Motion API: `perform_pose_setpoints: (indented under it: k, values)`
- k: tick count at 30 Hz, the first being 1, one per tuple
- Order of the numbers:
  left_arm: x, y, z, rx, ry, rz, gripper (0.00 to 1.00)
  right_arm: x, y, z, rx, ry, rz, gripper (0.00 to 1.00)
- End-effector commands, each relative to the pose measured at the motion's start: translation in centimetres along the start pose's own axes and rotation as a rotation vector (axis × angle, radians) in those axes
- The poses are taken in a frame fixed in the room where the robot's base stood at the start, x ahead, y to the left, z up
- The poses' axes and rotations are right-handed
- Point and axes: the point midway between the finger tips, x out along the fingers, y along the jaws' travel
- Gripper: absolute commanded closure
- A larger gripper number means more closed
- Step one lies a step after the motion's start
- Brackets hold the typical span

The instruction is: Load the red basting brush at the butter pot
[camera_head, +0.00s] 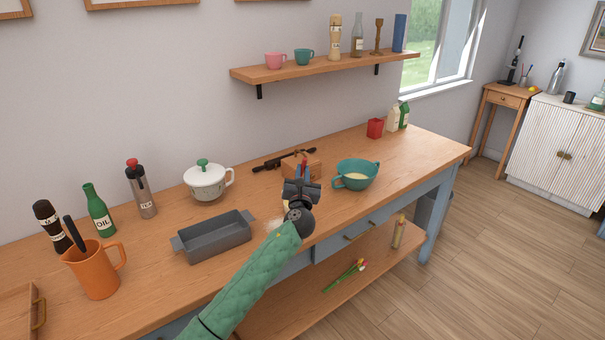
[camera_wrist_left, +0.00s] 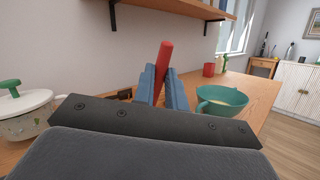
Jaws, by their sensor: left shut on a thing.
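The red basting brush shows as a red handle (camera_wrist_left: 165,55) standing up between the blue fingers of my left gripper (camera_wrist_left: 164,90). My left gripper is shut on it. In the head view this gripper (camera_head: 302,170) is above the front part of the counter, with a little red of the brush (camera_head: 304,155) at its tip. The brush's bristle end is hidden. A teal pot (camera_head: 345,183) with a pale yellow filling, apparently the butter pot, stands just right of the gripper; it also shows right of the fingers in the left wrist view (camera_wrist_left: 222,108). My right gripper is out of view.
A wooden block (camera_head: 316,162) stands behind the gripper, beside a dark rolling-pin-like thing (camera_head: 268,163). Left are a grey baking dish (camera_head: 215,243), a lidded white pot (camera_head: 205,184) and an orange jug (camera_head: 95,275). A wall shelf (camera_head: 320,69) hangs above.

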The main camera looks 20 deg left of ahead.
Motion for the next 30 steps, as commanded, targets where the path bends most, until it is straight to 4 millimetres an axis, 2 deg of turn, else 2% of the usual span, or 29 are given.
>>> perform_pose_setpoints:
  k: [30]
  values:
    - [-0.14, -0.10, -0.49, 0.000, 0.000, 0.000, 1.00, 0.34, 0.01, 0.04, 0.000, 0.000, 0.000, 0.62]
